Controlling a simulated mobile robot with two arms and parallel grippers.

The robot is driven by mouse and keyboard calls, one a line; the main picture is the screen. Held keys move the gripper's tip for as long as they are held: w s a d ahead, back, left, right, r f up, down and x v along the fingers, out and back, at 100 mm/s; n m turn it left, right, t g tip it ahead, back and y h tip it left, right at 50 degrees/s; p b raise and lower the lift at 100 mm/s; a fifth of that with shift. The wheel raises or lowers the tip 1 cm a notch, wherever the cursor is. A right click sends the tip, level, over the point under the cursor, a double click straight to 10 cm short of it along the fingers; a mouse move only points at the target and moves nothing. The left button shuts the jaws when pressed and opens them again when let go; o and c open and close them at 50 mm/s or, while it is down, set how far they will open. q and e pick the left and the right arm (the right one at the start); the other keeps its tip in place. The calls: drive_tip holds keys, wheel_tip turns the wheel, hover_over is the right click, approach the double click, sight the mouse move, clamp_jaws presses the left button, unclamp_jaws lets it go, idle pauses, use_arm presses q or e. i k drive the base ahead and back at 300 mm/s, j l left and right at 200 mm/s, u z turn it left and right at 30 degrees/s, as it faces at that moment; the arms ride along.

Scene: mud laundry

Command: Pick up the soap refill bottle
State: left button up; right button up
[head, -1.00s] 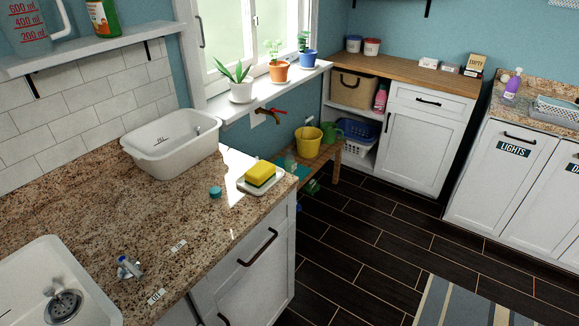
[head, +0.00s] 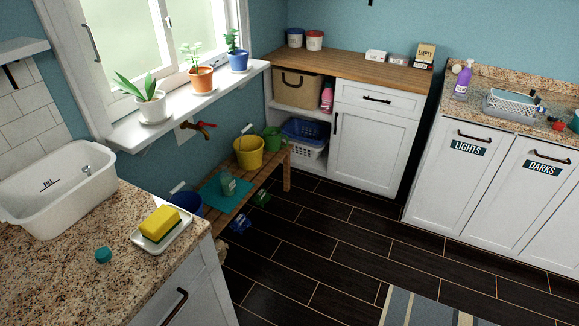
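No label reads as soap refill, so I cannot tell which bottle it is. A small green bottle (head: 228,184) stands on a teal mat on the low wooden bench. A pink bottle (head: 327,97) stands on the shelf under the wooden counter. A purple bottle (head: 463,80) stands on the granite counter at the right. Neither of my grippers is in view.
A white tub (head: 55,195), a yellow sponge on a white dish (head: 150,243) and a teal cap (head: 103,255) are on the near counter. The low bench (head: 250,178) holds a yellow bucket (head: 248,152). The dark floor (head: 320,235) is largely clear.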

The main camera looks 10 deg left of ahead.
sight(227, 181)
drive_tip(key=i+l+z, duration=0.15)
drive_tip(key=i, duration=0.5)
drive_tip(key=i+l+z, duration=0.2)
drive_tip(key=i, duration=0.45)
